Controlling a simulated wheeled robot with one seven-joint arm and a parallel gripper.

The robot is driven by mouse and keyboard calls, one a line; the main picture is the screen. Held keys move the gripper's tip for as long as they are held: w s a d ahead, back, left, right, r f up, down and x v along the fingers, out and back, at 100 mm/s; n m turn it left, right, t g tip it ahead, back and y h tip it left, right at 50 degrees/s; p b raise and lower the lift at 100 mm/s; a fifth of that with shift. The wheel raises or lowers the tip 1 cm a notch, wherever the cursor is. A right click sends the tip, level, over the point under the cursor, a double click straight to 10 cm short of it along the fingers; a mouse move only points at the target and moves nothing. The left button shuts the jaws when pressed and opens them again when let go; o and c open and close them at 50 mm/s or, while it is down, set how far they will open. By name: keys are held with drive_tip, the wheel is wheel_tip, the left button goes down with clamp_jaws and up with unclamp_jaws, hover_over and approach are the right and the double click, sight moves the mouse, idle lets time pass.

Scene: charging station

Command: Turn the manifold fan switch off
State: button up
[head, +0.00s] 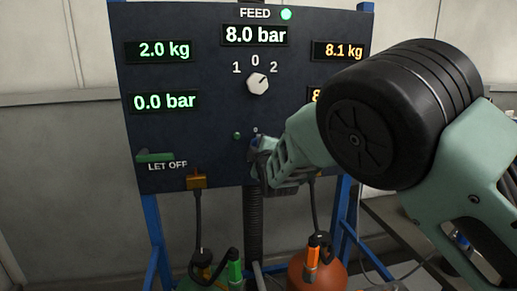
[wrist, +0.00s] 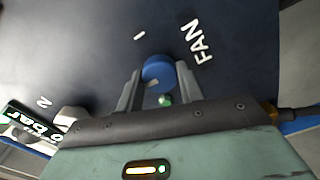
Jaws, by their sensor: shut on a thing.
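The blue fan knob (wrist: 158,71) is on the dark panel (head: 200,65), beside the white "FAN" label (wrist: 196,42) in the wrist view. A "1" mark (wrist: 139,37) shows near it. My gripper (wrist: 159,78) has one finger on each side of the knob and is shut on it. In the head view my gripper (head: 260,148) is at the lower middle of the panel and hides most of the knob and its label. I cannot tell the knob's exact pointing direction.
A white selector knob (head: 258,84) with marks 1, 0, 2 is above. The green "LET OFF" lever (head: 155,157) is at the panel's lower left. An orange gas bottle (head: 318,272), hoses and blue frame posts (head: 152,228) are below.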

drive_tip(key=shift+n, duration=0.5)
drive_tip(key=o, duration=1)
drive_tip(key=shift+s, duration=0.15)
drive_tip(key=b+v, duration=0.3)
drive_tip(key=v, duration=1.4)
drive_tip(key=shift+s, duration=0.1)
